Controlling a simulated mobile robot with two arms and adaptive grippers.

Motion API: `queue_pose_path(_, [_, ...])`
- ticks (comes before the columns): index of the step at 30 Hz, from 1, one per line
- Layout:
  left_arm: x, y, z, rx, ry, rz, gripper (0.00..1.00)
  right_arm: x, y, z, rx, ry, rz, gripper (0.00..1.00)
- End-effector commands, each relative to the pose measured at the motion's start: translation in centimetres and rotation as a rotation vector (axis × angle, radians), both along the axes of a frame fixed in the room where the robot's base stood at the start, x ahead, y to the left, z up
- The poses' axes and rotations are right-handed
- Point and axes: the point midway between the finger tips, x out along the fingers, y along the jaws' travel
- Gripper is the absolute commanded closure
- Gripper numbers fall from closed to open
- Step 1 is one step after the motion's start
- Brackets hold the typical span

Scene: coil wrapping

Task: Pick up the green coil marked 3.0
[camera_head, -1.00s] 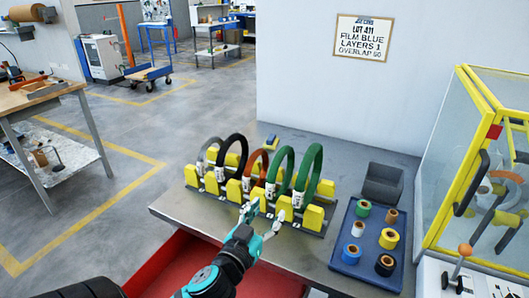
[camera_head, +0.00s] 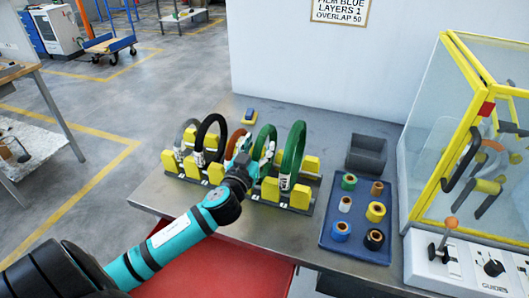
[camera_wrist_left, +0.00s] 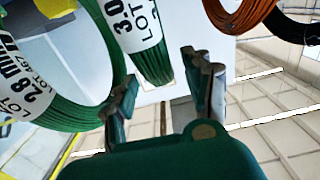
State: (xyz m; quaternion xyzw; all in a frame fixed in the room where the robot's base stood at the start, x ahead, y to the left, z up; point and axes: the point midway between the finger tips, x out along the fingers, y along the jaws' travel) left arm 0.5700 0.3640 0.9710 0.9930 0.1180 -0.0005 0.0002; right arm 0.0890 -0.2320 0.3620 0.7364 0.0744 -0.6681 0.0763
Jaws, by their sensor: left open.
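The green coil marked 3.0 (camera_head: 270,133) stands upright in the rack, between the orange coil (camera_head: 234,140) and the other green coil (camera_head: 296,150). Its white "3.0 LOT" label shows in the left wrist view, where the coil (camera_wrist_left: 152,62) comes down between my fingertips. My left gripper (camera_head: 253,152) is open at this coil; it also shows in the left wrist view (camera_wrist_left: 163,80). I cannot tell whether a finger touches the coil. The neighbouring green coil, labelled 2.8 mm (camera_wrist_left: 75,112), is close beside the left finger. My right gripper is not in view.
A grey coil (camera_head: 181,136) and a black coil (camera_head: 201,135) stand left in the yellow-block rack (camera_head: 300,198). A blue tray (camera_head: 357,212) of tape rolls and a dark grey bin (camera_head: 366,155) are to the right, before a yellow-framed machine (camera_head: 408,185).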

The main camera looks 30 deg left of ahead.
Motion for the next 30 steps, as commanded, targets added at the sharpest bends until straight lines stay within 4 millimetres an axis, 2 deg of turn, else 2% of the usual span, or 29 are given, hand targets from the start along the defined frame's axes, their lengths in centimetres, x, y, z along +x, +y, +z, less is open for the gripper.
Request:
queue_pose_path(4, [0.9,0.3,0.3,0.002,-0.001,0.000,0.49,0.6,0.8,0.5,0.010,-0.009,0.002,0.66])
queue_pose_path(9, [3.4,1.2,1.1,0.006,-0.002,0.000,0.49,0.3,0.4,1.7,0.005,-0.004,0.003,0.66])
queue_pose_path(13, [4.9,1.5,0.8,0.002,-0.001,0.000,0.49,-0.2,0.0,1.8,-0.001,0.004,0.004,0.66])
queue_pose_path(22, [5.3,1.5,0.5,0.000,0.001,-0.001,0.49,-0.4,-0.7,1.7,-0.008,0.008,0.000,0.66])
queue_pose_path(30, [5.2,1.5,0.5,0.000,0.001,-0.001,0.84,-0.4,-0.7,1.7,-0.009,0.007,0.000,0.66])
